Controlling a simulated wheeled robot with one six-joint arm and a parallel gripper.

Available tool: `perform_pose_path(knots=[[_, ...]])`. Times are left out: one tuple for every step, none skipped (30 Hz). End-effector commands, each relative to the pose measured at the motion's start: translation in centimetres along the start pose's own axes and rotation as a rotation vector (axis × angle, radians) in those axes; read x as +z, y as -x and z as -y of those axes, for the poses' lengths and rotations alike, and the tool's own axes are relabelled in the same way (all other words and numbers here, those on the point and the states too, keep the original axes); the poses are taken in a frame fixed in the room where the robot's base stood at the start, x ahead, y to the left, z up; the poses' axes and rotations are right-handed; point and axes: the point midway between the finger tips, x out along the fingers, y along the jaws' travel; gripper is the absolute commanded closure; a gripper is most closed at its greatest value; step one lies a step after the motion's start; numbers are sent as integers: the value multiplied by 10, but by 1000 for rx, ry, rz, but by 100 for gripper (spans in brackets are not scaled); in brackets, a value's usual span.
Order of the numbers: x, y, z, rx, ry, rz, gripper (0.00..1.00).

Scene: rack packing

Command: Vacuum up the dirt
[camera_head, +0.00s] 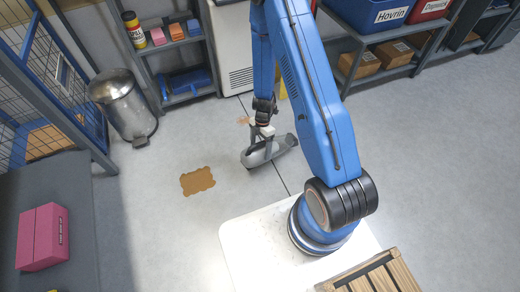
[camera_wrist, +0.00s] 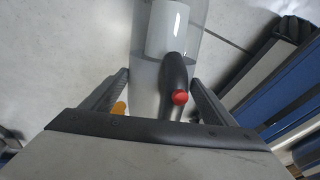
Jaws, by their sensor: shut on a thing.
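A grey handheld vacuum (camera_head: 262,154) is in my gripper (camera_head: 264,131), low over the floor in the head view. Whether it touches the floor I cannot tell. In the wrist view, its dark handle (camera_wrist: 174,72) with a red button lies between the fingers of my gripper (camera_wrist: 160,78). A brown dirt patch (camera_head: 197,181) with a wavy edge lies on the floor, left of and nearer than the vacuum. A smaller, fainter brown patch (camera_head: 244,120) lies just behind the vacuum, partly hidden by it and my gripper.
A metal trash bin (camera_head: 124,104) stands at the left, by a shelf (camera_head: 185,97) and a blue wire cage (camera_head: 50,75). A pink box (camera_head: 42,237) sits on a dark surface (camera_head: 80,200) at the lower left. The floor right of my arm is clear.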

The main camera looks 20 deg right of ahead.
Motion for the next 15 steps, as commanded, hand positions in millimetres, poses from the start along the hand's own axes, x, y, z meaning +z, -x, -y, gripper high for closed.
perform_pose_path(knots=[[0,2,0,1,0,0,61],[-1,3,0,1,0,0,61],[-1,5,0,1,0,0,61],[-1,6,1,1,0,0,61],[-2,7,1,1,0,0,61],[-2,8,1,2,0,0,61],[-2,9,1,2,1,0,61],[-2,10,1,2,1,0,61],[-3,12,2,2,1,0,61],[-3,12,2,2,0,0,61],[-3,13,2,2,0,0,61],[-3,14,2,2,0,0,61],[-3,15,2,2,0,0,61],[-4,16,3,2,0,0,61],[-4,17,3,1,0,0,61]])
